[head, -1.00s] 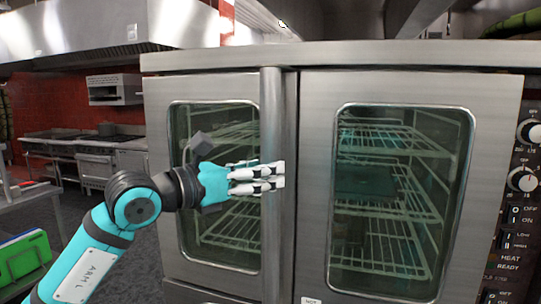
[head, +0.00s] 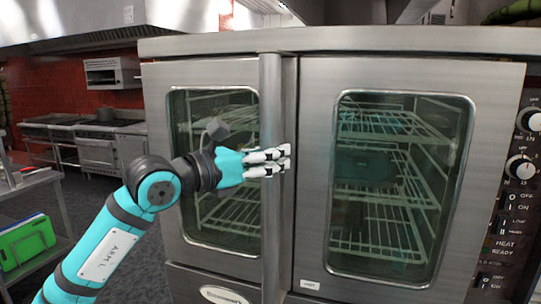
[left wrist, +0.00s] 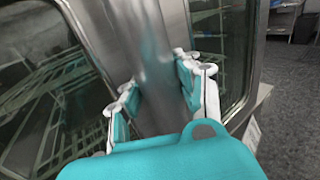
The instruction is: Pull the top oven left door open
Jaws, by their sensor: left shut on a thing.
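The oven's left door (head: 213,255) is a steel panel with a tall glass window and looks flush or nearly flush with the right door (head: 310,180). Its vertical bar handle (head: 270,95) runs along the door's inner edge. My left gripper (head: 284,160) is shut on this handle at about mid-height. In the left wrist view, the fingers of my left gripper (left wrist: 157,77) sit on either side of the handle (left wrist: 150,45). The contact at the fingertips is partly hidden by the fingers. My right gripper is not in view.
Wire racks (head: 385,165) show behind the oven glass. Control knobs (head: 522,167) line the oven's right side. A steel table (head: 35,180) with a green board (head: 25,248) stands at the left. Dark floor (head: 150,255) lies open between table and oven.

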